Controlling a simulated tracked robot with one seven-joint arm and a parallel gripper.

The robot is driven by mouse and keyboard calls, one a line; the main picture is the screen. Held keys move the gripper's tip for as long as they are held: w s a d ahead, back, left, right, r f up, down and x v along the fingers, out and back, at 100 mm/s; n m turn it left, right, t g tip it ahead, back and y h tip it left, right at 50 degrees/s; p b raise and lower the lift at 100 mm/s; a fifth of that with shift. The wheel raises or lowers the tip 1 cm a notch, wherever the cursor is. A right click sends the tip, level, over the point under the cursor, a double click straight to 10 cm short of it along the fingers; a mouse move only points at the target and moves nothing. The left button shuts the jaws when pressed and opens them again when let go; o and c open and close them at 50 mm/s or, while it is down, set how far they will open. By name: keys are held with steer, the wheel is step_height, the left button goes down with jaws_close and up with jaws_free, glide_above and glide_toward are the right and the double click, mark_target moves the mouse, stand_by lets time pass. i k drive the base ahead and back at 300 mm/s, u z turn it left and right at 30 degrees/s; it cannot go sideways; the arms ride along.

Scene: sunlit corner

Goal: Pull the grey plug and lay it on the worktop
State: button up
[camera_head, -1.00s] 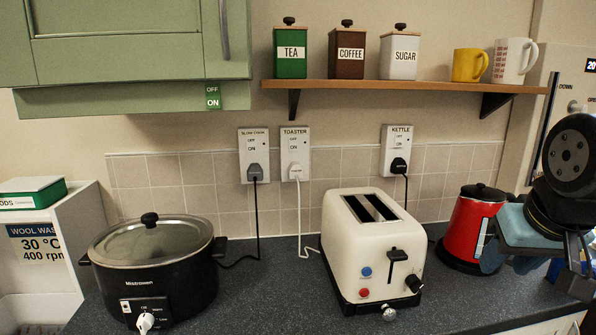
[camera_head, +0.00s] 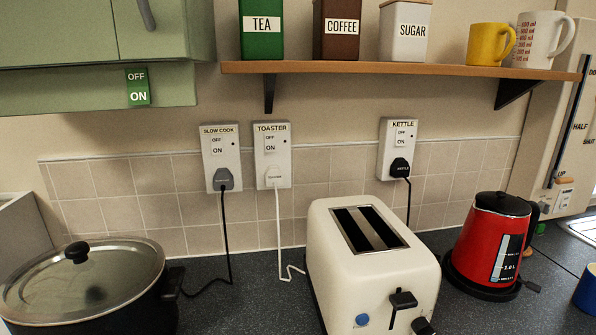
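The grey plug (camera_head: 223,179) sits in the left wall socket, labelled SLOW COOK (camera_head: 221,146). Its black cord hangs down the tiles to the worktop and runs left to the slow cooker (camera_head: 95,290). A white plug (camera_head: 274,177) is in the TOASTER socket beside it, and a black plug (camera_head: 400,167) is in the KETTLE socket further right. The dark speckled worktop (camera_head: 235,295) shows bare between the slow cooker and the toaster. My gripper is not in view.
The cream toaster (camera_head: 325,265) stands right of centre, with the red kettle (camera_head: 490,240) to its right. A shelf (camera_head: 400,73) with canisters and mugs overhangs the sockets. A green cupboard (camera_head: 90,35) is at upper left. A blue mug (camera_head: 586,290) is at the right edge.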

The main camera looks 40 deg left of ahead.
mark_target(222, 179)
steer(key=z, duration=0.3)
steer(key=k, duration=2.3)
steer(key=u, duration=1.5)
steer(key=i, duration=1.05)
